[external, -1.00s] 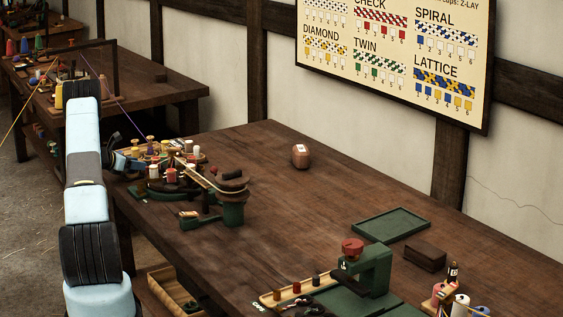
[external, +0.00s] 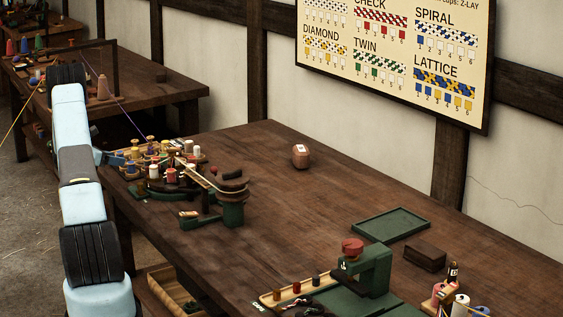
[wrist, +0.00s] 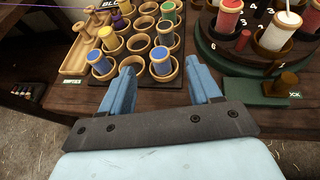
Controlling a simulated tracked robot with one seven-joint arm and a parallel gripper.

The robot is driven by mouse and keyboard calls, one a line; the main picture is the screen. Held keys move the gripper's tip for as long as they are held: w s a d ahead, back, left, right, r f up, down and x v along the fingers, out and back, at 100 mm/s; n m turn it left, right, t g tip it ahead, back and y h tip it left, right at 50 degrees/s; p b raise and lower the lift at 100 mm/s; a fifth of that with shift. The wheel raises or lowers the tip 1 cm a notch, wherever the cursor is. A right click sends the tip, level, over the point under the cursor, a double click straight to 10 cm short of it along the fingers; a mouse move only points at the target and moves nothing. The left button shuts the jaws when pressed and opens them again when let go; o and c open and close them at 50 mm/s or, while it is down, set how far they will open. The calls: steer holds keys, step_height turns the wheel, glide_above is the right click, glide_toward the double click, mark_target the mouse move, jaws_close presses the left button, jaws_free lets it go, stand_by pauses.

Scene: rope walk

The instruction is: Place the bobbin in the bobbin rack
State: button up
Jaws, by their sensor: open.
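My gripper (wrist: 160,64) is open, its two blue fingers pointing at a dark board of round wooden cups, likely the bobbin rack (wrist: 90,78). Several cups are empty. Which bobbin the task means is unclear. In the external view, my gripper (external: 114,158) is beside the crowded rack area.
A round dark stand (wrist: 222,58) with red and white bobbins is close on the right, above a green base (wrist: 255,86). A wooden tray (wrist: 75,62) with peg-like pieces lies at the left. The table's middle (external: 270,210) is mostly clear.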

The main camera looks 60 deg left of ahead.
steer(key=shift+v, duration=1)
steer(key=shift+w, duration=0.1)
